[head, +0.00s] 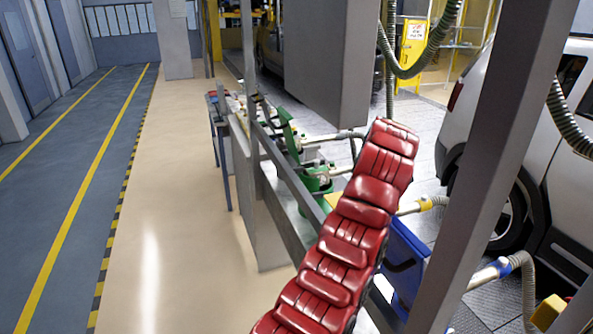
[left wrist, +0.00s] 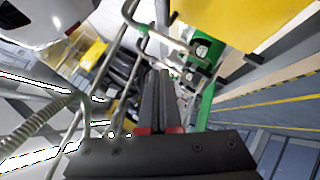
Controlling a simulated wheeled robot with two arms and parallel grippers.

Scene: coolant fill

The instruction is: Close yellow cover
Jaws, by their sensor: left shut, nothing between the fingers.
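In the left wrist view a large flat yellow panel (left wrist: 235,22) fills the upper right. It may be the yellow cover; whether it is open or closed cannot be told. My left gripper (left wrist: 161,72) is shut and empty. Its dark fingers point up the picture, apart from the panel in the picture, with the panel above and to the right. No gripper can be made out in the head view, and my right gripper is in neither view.
A green unit (left wrist: 205,48) and grey rails lie near the fingers. In the head view there are a blue box (head: 405,262), a green holder (head: 316,182), grey posts (head: 495,165), hoses and a silver car (head: 560,190). The beige floor (head: 170,200) on the left is free.

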